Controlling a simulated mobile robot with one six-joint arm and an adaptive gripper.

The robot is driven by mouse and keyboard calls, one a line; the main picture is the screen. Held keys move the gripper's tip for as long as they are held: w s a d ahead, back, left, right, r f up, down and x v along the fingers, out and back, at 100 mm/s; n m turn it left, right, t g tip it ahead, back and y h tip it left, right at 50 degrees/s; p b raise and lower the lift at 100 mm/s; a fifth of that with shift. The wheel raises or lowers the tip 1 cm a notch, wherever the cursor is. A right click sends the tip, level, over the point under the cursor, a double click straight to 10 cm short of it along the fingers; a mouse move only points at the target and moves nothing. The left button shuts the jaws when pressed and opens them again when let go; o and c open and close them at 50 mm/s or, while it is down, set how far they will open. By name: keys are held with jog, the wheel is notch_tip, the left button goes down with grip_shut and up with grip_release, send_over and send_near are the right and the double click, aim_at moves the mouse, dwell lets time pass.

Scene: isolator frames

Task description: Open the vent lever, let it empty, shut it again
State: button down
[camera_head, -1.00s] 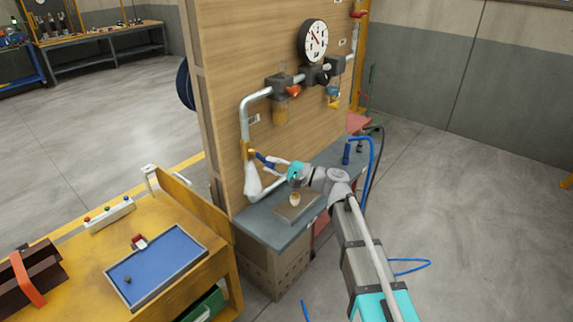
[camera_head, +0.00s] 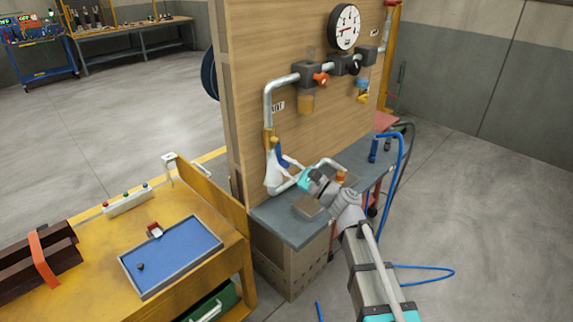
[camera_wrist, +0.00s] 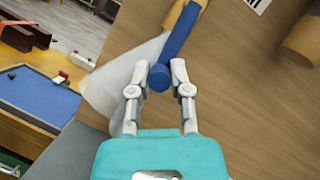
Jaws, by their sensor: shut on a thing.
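The vent lever (camera_head: 281,153) is a blue handle on a brass valve (camera_head: 268,138) low on the grey pipe, beside a label reading VENT. It slants steeply down to the right. My gripper (camera_head: 286,163) is shut on the lever near its free end; in the wrist view its fingers (camera_wrist: 165,70) sit either side of the blue handle (camera_wrist: 176,42). A pale translucent cone (camera_wrist: 122,82) spreads down from the valve, also seen in the head view (camera_head: 272,174). The round gauge (camera_head: 346,27) shows its needle pointing roughly left.
The wooden panel (camera_head: 250,90) stands right behind the lever. Below is a grey bench top (camera_head: 290,228). An orange-handled valve (camera_head: 320,79) is on the pipe above. A yellow table (camera_head: 100,255) with a blue tray (camera_head: 203,235) stands at left.

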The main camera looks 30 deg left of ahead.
jog(key=shift+s+a, duration=0.2)
jog(key=shift+a, duration=0.05)
dwell(0.4)
jog(key=c, duration=0.6)
grip_release()
jog(key=shift+a, duration=0.1)
jog(key=shift+d+f, duration=0.1)
jog(key=shift+d, duration=0.15)
